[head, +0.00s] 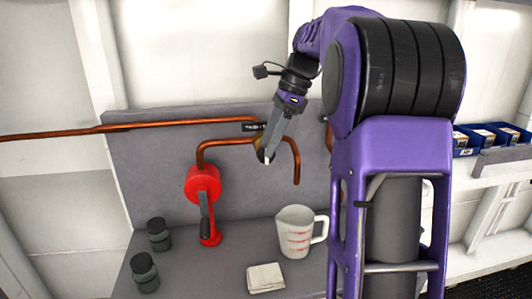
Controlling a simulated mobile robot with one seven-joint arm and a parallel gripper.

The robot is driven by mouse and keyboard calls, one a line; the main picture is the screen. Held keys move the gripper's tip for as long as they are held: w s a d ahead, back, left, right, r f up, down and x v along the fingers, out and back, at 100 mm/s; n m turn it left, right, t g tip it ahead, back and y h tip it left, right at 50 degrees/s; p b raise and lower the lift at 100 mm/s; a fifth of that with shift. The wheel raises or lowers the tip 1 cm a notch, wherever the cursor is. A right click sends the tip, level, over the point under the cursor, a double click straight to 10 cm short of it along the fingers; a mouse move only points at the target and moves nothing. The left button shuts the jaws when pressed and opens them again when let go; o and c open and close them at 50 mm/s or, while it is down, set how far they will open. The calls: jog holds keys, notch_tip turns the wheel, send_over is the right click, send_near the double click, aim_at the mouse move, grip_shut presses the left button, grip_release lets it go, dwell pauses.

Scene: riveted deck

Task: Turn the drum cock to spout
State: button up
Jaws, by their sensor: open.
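A brass fitting (258,141), which looks like the drum cock, sits where the copper pipes meet on the grey back panel. My gripper (266,157) is open with its fingertips at or just in front of this fitting and hides most of it. I cannot tell whether they touch, or which way the cock is turned. The copper spout (297,166) curves down to the right of my gripper. A white measuring jug (292,238) with red markings stands below the spout.
A red hand pump (202,184) with a grey handle stands on the left. A copper pipe (130,128) runs left. Blue bins (480,138) sit on the right shelf.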

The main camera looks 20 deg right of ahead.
jog(key=shift+x, duration=1.15)
grip_shut()
